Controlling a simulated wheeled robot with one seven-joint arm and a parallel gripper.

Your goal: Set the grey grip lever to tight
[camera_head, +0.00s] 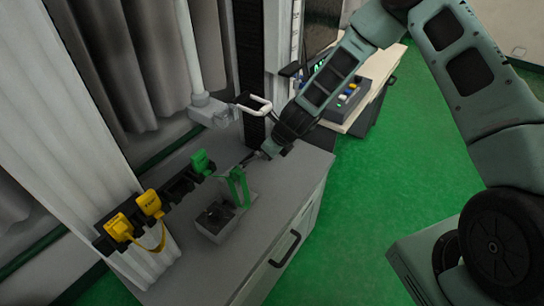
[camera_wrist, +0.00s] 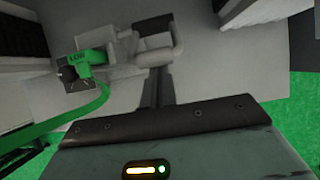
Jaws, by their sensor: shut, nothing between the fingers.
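My gripper (camera_head: 250,160) is shut and empty, low over the grey cabinet top, just right of the green strap (camera_head: 238,188). In the wrist view my gripper (camera_wrist: 157,82) has its dark fingers together, their tips close to a pale grey blocky part (camera_wrist: 158,45). This part looks like the grey grip lever or its mount; I cannot tell which, nor its setting. Whether the fingertips touch it is unclear. In the head view my gripper and the green strap partly hide this spot.
A black rack (camera_head: 178,190) holds yellow tags (camera_head: 119,226) and a green tag (camera_head: 203,162). An open grey box (camera_head: 213,220) sits on the cabinet (camera_head: 285,205). Green floor is free at right.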

